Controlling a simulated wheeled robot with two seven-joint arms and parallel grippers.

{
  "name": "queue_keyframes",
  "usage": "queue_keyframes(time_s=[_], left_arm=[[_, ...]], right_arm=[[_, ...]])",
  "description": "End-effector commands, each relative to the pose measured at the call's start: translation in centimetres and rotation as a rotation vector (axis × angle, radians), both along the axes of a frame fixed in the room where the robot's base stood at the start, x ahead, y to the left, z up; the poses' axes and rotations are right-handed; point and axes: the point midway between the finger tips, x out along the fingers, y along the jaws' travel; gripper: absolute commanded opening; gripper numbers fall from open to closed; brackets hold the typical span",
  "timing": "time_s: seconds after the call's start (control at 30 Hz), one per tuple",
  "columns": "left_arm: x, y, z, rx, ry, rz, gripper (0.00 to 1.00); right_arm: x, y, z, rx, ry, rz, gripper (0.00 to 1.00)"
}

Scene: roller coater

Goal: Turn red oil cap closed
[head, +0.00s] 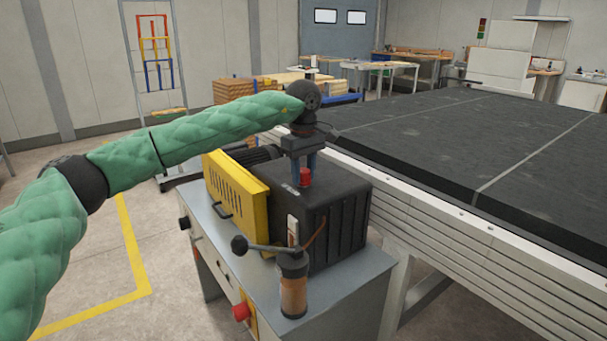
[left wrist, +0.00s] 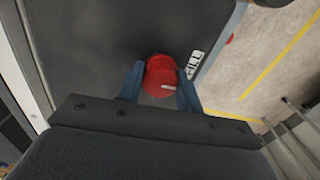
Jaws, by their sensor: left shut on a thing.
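The red oil cap (head: 306,178) stands on top of the black ribbed machine housing (head: 335,225). My left gripper (head: 305,172) points straight down onto it from above. In the left wrist view the red cap (left wrist: 161,77) sits between the two blue-grey fingers of my left gripper (left wrist: 160,85), one on each side. The fingers are shut on the cap. A short pale mark shows on the cap's top. My right gripper is in neither view.
A yellow vented guard (head: 236,190) stands left of the housing. A lever with a black ball knob (head: 239,244) and an amber cylinder (head: 293,290) are in front. A large dark table bed (head: 470,140) fills the right side.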

Motion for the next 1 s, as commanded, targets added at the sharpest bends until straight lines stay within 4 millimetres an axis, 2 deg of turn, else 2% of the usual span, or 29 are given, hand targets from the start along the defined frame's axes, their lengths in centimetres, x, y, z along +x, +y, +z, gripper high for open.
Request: queue_keyframes(time_s=[0.3,0.73,0.77,0.87,1.0], left_arm=[[0.18,0.11,0.37,-0.002,-0.005,-0.081,0.13],[0.16,0.09,0.35,-0.002,-0.005,-0.091,0.13],[0.16,0.09,0.34,-0.002,-0.005,-0.091,0.37],[0.13,0.07,0.28,-0.002,-0.004,-0.091,0.57],[0.07,0.04,0.16,-0.002,-0.003,-0.092,0.57]], right_arm=[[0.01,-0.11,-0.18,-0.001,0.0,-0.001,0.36],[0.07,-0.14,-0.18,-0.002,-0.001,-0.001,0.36],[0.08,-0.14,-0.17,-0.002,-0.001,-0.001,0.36],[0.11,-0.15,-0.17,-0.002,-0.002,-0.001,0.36],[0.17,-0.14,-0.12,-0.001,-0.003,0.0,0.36]])
